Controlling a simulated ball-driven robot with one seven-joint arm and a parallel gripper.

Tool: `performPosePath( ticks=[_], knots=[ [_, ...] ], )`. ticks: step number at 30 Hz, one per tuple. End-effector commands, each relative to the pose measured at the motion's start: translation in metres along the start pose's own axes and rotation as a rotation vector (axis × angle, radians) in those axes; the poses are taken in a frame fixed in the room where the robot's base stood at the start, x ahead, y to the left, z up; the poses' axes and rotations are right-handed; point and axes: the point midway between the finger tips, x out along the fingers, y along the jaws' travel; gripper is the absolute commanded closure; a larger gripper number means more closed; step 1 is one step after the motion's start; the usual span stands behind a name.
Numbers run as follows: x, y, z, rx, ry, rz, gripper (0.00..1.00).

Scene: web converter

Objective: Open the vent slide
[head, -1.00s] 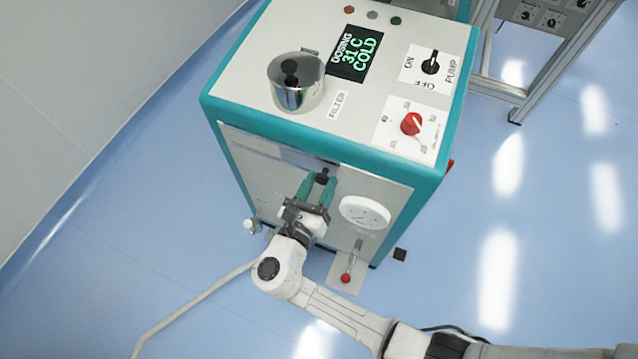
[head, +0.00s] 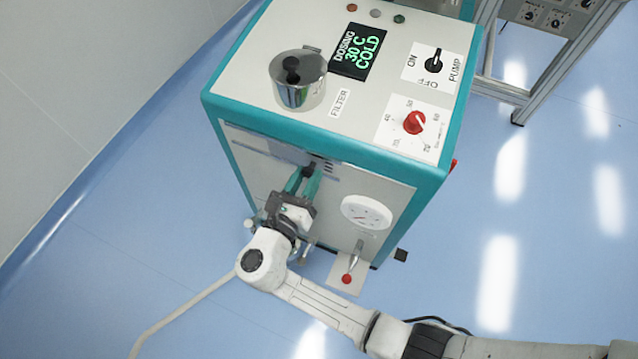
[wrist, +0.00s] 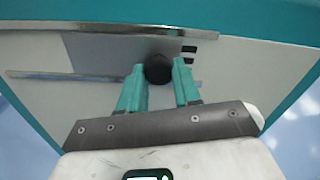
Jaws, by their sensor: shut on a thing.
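The vent slide (wrist: 100,55) is a grey plate between metal rails on the front of the dosing machine; it also shows in the head view (head: 285,152). Its round black knob (wrist: 158,69) sits between the teal fingers of my gripper (wrist: 160,78), which is shut on it. In the head view my gripper (head: 309,172) reaches up to the knob (head: 309,171) from below. Dark vent slots (wrist: 189,48) show just right of the knob; they also show in the head view (head: 326,165). My fingers hide part of the lower rail.
A round gauge (head: 366,212) is right of my gripper. Below it a red-tipped lever (head: 347,278) sticks out. A pale hose (head: 185,308) runs left over the floor. The filter pot (head: 298,78), red dial (head: 414,122) and pump switch (head: 433,64) are on top.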

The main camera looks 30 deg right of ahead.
Motion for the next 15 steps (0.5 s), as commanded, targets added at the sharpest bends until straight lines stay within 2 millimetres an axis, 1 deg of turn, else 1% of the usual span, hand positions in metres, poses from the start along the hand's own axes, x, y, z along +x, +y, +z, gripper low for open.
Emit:
performPosePath(
  ticks=[1, 9, 12, 15],
  knots=[
    [0.000, 0.015, 0.001, 0.003, -0.001, 0.004, 1.00],
    [-0.001, 0.070, 0.014, 0.003, -0.001, 0.004, 1.00],
    [-0.001, 0.085, 0.018, 0.000, 0.000, 0.004, 1.00],
    [-0.001, 0.093, 0.022, -0.001, 0.000, 0.002, 1.00]
  ],
)
